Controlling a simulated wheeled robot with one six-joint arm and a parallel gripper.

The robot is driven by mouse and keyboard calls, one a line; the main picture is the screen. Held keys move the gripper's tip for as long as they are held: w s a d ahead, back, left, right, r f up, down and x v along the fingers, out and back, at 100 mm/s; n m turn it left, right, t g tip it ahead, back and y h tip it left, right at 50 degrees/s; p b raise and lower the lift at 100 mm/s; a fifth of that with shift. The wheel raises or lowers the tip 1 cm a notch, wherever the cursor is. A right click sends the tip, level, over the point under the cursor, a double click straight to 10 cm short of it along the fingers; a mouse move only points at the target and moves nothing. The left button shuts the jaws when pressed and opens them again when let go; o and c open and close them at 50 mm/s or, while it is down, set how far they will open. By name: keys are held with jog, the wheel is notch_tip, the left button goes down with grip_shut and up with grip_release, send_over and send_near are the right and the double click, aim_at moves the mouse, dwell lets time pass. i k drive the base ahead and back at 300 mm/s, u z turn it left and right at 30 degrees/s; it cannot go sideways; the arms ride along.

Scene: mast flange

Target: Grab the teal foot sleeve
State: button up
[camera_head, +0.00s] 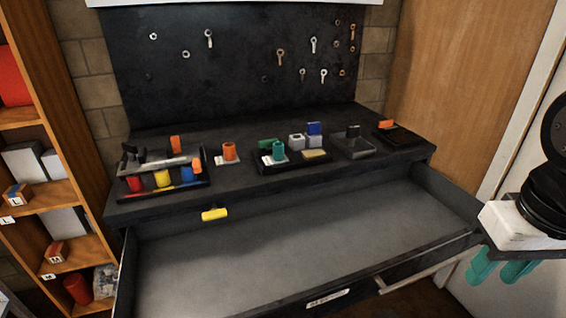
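The teal foot sleeve (279,150) is a short teal cylinder. It stands upright in or on a small dark tray (292,167) at the middle of the bench top, with a green block (267,145) close on its left. My gripper (499,269) is at the right edge of the picture, in front of the bench and far from the sleeve. Its two teal fingers point down and show a gap with nothing visible between them. The base of the sleeve is partly hidden by the tray and a small pale piece.
A wide grey drawer (300,250) stands pulled out below the bench top. A yellow cylinder (214,214) is at its back left. An orange sleeve (229,151), white and blue blocks (313,135) and another dark tray (354,147) flank the teal sleeve. A tool rack (163,182) stands left.

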aim_at(278, 157)
jog(key=k, duration=0.45)
jog(key=u, duration=0.8)
jog(key=i, duration=1)
jog(key=z, duration=0.05)
